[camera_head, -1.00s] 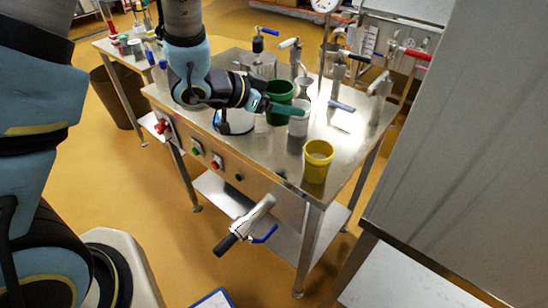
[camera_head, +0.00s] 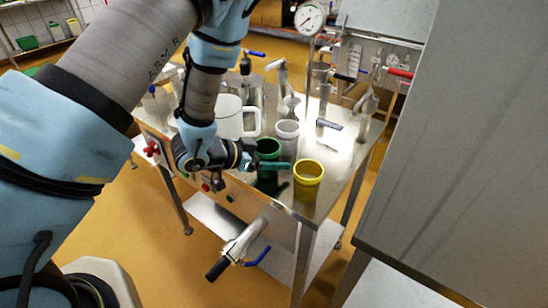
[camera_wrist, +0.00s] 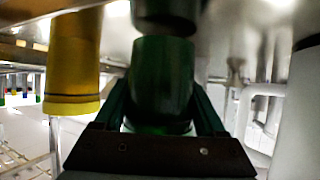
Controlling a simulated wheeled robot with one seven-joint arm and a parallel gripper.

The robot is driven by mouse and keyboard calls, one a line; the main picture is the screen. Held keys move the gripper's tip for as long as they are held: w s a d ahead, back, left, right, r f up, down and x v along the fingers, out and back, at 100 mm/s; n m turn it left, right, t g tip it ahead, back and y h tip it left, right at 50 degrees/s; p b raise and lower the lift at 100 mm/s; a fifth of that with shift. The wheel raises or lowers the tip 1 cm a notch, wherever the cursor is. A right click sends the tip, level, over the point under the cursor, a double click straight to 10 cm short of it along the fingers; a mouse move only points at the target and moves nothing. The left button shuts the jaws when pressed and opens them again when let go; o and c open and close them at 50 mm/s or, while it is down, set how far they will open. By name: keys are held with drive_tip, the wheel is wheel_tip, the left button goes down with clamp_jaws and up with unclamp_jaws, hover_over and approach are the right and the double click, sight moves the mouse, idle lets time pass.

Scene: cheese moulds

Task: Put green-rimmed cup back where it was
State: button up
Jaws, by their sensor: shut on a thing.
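A green cup (camera_head: 267,149) is between the fingers of my gripper (camera_head: 274,167), near the front edge of the steel table. My gripper is shut on it. The cup is upright, and a dark reflection lies below it; it seems slightly above the table top. In the wrist view, the green cup (camera_wrist: 163,80) fills the space between the two fingers (camera_wrist: 163,115), with a narrow gap between it and its dark reflection. Its rim colour is not clear.
A yellow cup (camera_head: 308,180) stands close to the right of the green cup. A pale grey cup (camera_head: 287,137) stands just behind, with a white handled jug (camera_head: 229,119) to the left. Taps and valves line the table's back. A large grey panel (camera_head: 455,150) is at the right.

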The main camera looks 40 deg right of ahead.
drive_tip(key=shift+f, duration=0.25)
drive_tip(key=shift+f, duration=0.1)
drive_tip(key=o, duration=1.4)
drive_tip(key=shift+o, duration=0.2)
